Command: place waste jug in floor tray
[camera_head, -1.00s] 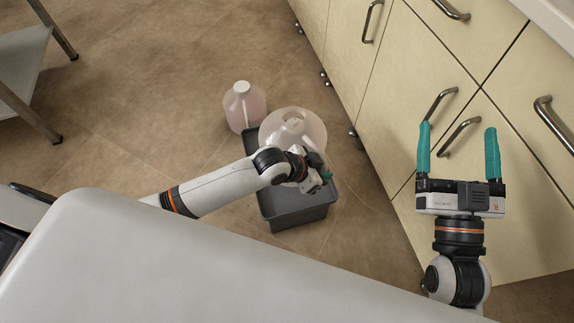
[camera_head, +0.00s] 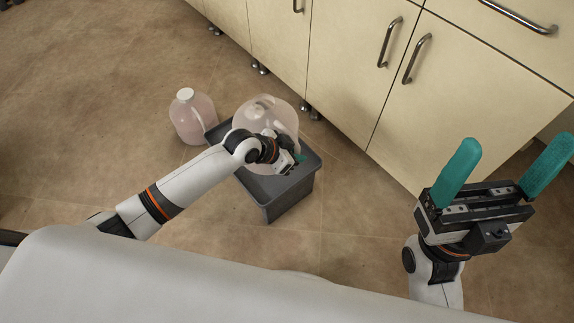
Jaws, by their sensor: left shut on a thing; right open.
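A large clear jug (camera_head: 258,108), seemingly empty, is over the far part of the grey floor tray (camera_head: 292,194). Its lower part is hidden by my arm and the tray, so I cannot tell whether it rests on the tray bottom. My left gripper (camera_head: 297,160) is shut on the jug's near side, just above the tray; the grip itself is mostly hidden by my wrist. My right gripper (camera_head: 510,172), with teal fingers, is open and empty at the right, well away from the tray.
A smaller jug with pinkish liquid (camera_head: 190,118) stands on the floor, left of the tray. Cream cabinets (camera_head: 345,75) with metal handles and small feet line the back and right. The brown floor (camera_head: 90,130) to the left is open.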

